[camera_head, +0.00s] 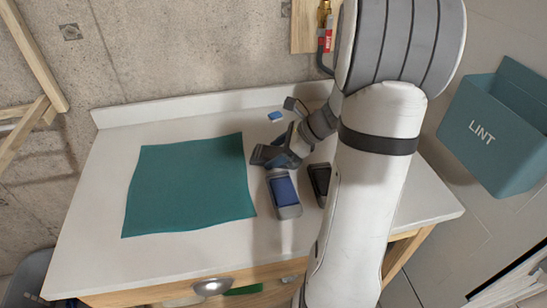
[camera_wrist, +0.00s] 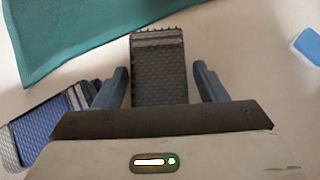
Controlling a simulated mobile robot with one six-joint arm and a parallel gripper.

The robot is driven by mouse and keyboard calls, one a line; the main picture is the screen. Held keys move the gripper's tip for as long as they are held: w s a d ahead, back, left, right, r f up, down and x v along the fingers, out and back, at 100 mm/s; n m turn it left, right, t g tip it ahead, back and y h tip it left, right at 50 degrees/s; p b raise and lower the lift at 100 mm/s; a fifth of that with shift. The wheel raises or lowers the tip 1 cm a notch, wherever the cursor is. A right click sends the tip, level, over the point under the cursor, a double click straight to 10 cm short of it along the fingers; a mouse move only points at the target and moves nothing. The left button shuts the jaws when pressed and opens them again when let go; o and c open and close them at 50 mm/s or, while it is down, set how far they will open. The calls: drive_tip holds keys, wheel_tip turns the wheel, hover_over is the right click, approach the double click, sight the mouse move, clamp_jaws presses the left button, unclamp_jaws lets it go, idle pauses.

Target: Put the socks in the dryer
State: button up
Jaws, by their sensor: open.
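A dark grey folded sock bundle (camera_wrist: 158,80) with a ribbed, striped end lies between the spread fingers of my gripper (camera_wrist: 160,82) in the wrist view. My gripper is open, with a gap on both sides of the bundle. A blue folded bundle with pale stripes (camera_wrist: 45,122) lies to the left of my left finger. In the head view my gripper (camera_head: 275,156) is low over the white worktop, just above the blue bundle (camera_head: 284,190) in the picture. Another dark item (camera_head: 320,180) lies right of it, partly behind my arm. No dryer is in view.
A teal cloth (camera_head: 188,185) lies flat on the white worktop (camera_head: 90,255), left of my gripper. A small blue-and-white item (camera_head: 275,116) lies near the back. A teal LINT bin (camera_head: 480,135) is at the right. The worktop's front left is clear.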

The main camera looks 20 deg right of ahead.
drive_tip(key=shift+a, duration=0.1)
drive_tip(key=shift+c, duration=0.3)
drive_tip(key=c, duration=0.8)
